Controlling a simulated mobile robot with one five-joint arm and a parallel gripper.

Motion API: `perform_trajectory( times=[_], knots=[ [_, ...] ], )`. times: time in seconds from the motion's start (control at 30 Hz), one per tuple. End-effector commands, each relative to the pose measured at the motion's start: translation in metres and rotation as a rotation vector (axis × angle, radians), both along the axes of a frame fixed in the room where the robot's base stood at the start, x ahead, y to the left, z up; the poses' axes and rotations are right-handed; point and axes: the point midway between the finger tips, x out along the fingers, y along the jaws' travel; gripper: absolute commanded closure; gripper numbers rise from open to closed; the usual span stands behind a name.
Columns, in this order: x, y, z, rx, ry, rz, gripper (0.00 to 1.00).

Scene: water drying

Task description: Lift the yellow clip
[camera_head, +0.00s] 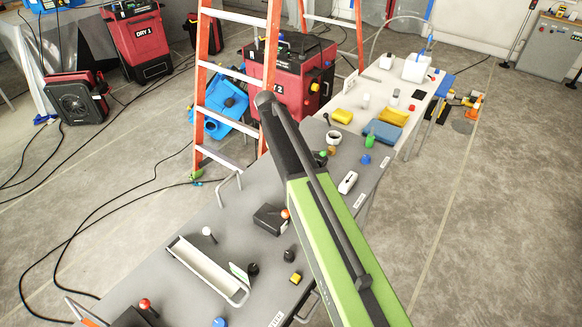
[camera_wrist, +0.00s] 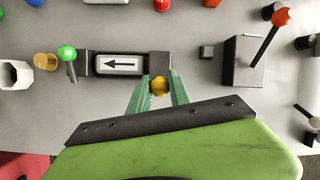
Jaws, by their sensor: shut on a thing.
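In the wrist view, the two green fingers of my gripper (camera_wrist: 160,92) are shut on a small yellow piece, the yellow clip (camera_wrist: 159,85). It sits between the fingertips, at the right end of a dark block that carries a white panel with a black arrow (camera_wrist: 119,64). Only its rounded top shows. I cannot tell whether it touches the block or the table. In the head view, my green and black arm reaches over the grey table and hides the fingers and the held piece.
In the wrist view, a green-ball lever (camera_wrist: 67,54), a brass knob (camera_wrist: 45,62) and a white hex ring (camera_wrist: 16,73) stand left. An orange ladder (camera_head: 203,95) rises beyond the table (camera_head: 150,262).

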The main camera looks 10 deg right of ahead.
Motion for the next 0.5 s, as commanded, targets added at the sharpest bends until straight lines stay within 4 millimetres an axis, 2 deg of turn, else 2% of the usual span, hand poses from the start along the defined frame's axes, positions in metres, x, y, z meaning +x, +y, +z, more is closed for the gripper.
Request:
perform_trajectory(
  times=[0.1, 0.13, 0.27, 0.5],
  knots=[
    [-0.0006, 0.0006, -0.0002, 0.002, 0.001, 0.000, 1.00],
    [-0.0006, 0.0006, -0.0002, 0.002, 0.000, 0.000, 0.73],
    [-0.0004, 0.0005, -0.0001, 0.002, 0.000, 0.000, 0.56],
    [-0.0003, 0.0001, -0.0001, 0.002, -0.001, 0.001, 0.55]
  ],
)
